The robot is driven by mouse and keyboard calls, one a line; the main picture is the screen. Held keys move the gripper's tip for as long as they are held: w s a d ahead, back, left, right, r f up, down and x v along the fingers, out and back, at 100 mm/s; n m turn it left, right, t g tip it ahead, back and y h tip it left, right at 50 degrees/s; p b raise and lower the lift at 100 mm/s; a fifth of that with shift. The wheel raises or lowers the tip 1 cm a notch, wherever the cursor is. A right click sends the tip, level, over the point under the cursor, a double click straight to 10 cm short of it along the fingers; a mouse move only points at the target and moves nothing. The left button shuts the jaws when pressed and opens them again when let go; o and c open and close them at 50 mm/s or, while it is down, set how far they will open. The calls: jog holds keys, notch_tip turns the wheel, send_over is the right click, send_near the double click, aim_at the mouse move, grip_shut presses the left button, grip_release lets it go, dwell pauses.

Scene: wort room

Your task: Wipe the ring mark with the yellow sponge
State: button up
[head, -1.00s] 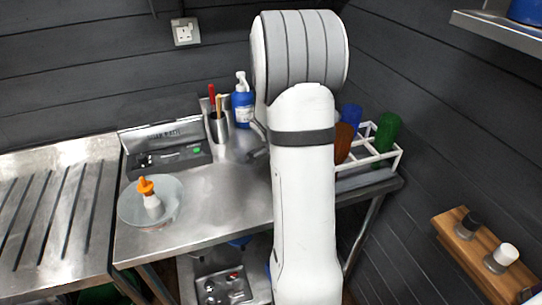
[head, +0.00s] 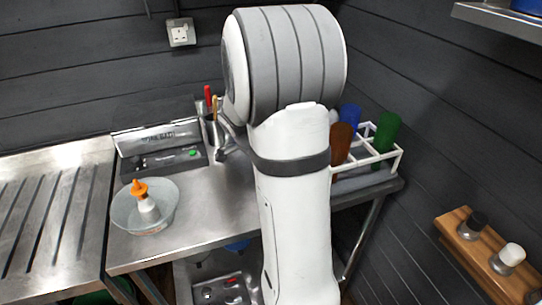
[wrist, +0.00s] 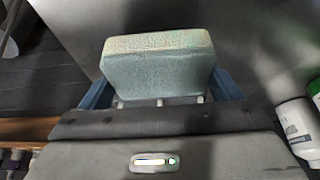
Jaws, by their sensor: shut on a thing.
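My gripper (wrist: 162,92) is shut on a block-shaped sponge (wrist: 158,70) in the wrist view. The sponge looks pale blue-green on its broad face, with a faint yellowish tint along its top edge. The blue fingers sit at its left and right sides. A grey surface lies beyond it; I cannot tell the gap between them. In the head view my arm covers much of the steel bench (head: 200,215), and the sponge is hidden. I cannot make out a ring mark in either view.
A glass dish (head: 125,218) with an orange-capped bottle (head: 143,198) stands on the bench's left. A grey box (head: 165,160) and a cup of tools are at the back. A white rack (head: 392,160) with coloured bottles stands right. A white bottle (wrist: 298,130) shows in the wrist view.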

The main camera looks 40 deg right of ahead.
jog(key=shift+r+p, duration=0.85)
jog(key=shift+r, duration=1.45)
jog(key=shift+f, duration=0.1)
